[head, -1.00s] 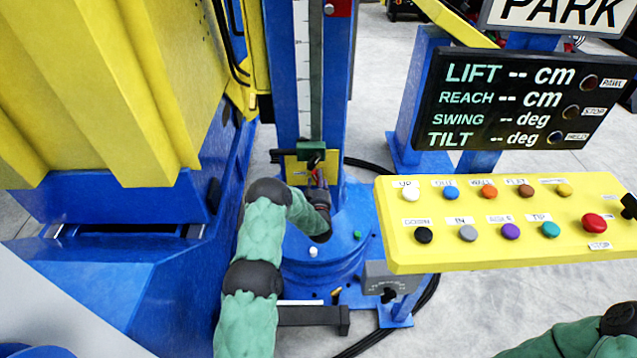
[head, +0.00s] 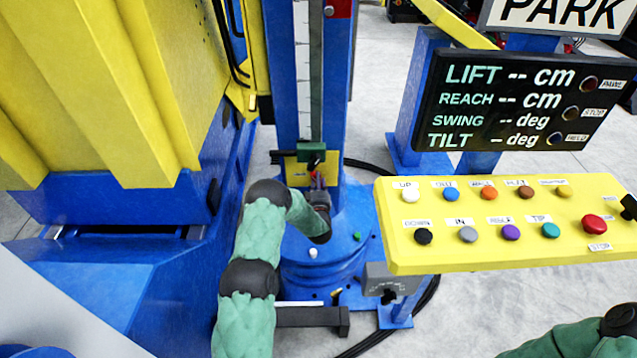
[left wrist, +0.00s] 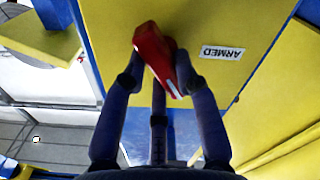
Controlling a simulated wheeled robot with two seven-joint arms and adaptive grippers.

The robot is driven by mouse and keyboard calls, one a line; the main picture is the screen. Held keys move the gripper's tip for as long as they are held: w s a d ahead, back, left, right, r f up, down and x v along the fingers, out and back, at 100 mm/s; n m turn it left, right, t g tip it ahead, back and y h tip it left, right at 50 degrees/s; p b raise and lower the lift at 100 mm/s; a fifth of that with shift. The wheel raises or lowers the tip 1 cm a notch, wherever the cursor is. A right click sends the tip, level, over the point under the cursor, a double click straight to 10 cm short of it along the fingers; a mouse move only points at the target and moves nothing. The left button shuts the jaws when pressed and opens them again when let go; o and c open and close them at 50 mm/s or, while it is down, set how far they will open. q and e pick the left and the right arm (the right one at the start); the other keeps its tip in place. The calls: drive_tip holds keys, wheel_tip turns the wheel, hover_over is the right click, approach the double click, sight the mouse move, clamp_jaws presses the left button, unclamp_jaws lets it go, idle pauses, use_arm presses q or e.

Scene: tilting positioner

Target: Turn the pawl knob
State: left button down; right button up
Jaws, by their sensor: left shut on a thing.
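The red pawl knob (left wrist: 150,48) stands out from a yellow plate (left wrist: 232,22) in the left wrist view. A label reading "ARMED" (left wrist: 222,53), upside down in that view, is on the plate beside the knob. My left gripper (left wrist: 156,76) is shut on the knob, with fingers on both sides of it. In the head view my left gripper (head: 317,182) reaches the yellow plate (head: 293,172) low on the blue mast, and its fingers and wrist mostly hide the knob. Part of my right arm shows at the lower right; its gripper is out of view.
A yellow button console (head: 455,262) stands to the right, with a black display (head: 440,110) behind it. A large yellow and blue machine body (head: 100,90) fills the left. A blue round base (head: 325,268) lies below the left gripper. Black cables run on the floor.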

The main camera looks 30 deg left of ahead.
use_arm(q)
drive_tip(key=n, duration=1.1)
drive_tip(key=shift+s+a, duration=0.15)
drive_tip(key=shift+a, duration=0.15)
drive_tip(key=shift+n, duration=0.5)
drive_tip(key=c, duration=0.9)
unclamp_jaws()
drive_tip(key=shift+c, duration=0.2)
drive_tip(key=v, duration=1.2)
drive_tip(key=shift+f, duration=0.1)
